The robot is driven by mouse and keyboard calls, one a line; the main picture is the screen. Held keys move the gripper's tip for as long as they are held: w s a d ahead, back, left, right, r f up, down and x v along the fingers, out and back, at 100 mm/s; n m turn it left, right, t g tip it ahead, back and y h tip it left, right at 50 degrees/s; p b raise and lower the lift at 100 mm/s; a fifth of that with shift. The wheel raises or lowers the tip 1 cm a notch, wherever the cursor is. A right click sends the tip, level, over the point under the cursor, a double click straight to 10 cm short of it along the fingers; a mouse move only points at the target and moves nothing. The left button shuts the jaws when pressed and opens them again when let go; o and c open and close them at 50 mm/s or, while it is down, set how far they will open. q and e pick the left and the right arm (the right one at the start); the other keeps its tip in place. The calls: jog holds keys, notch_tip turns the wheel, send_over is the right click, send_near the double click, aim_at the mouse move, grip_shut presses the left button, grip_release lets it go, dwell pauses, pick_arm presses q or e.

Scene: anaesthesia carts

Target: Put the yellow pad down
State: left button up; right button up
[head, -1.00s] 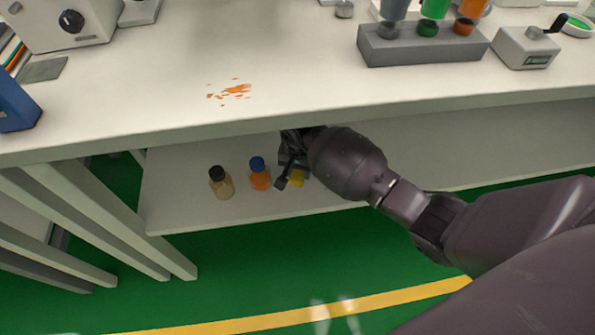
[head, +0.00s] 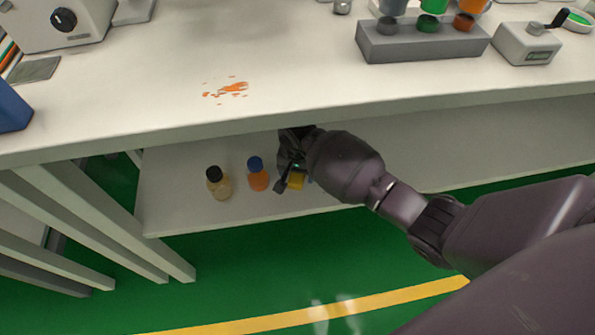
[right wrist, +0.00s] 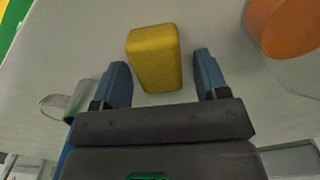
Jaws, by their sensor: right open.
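The yellow pad (head: 296,181) rests on the lower shelf (head: 185,160) under the bench top, partly hidden by my right gripper in the head view. In the right wrist view the pad (right wrist: 154,56) is a yellow block lying on the pale shelf surface. My right gripper (right wrist: 162,78) is open, with one blue fingertip on each side of the pad's near end. Gaps show between the pad and both fingers. In the head view my right gripper (head: 285,175) reaches in under the bench edge. My left gripper is not in view.
An orange bottle with a blue cap (head: 258,175) stands just left of my right gripper. A pale yellow bottle with a black cap (head: 219,184) stands further left. The bench top (head: 300,70) overhangs the shelf and has an orange spill (head: 232,87). The shelf's right part is clear.

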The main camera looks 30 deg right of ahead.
jog(key=shift+r, duration=0.4)
notch_tip(320, 180, up, 6)
jog(key=p, duration=0.2)
jog(key=shift+w+r+p, duration=0.1)
jog(key=shift+r+p, duration=0.1)
jog(key=shift+p, duration=0.15)
jog(key=shift+r, duration=0.35)
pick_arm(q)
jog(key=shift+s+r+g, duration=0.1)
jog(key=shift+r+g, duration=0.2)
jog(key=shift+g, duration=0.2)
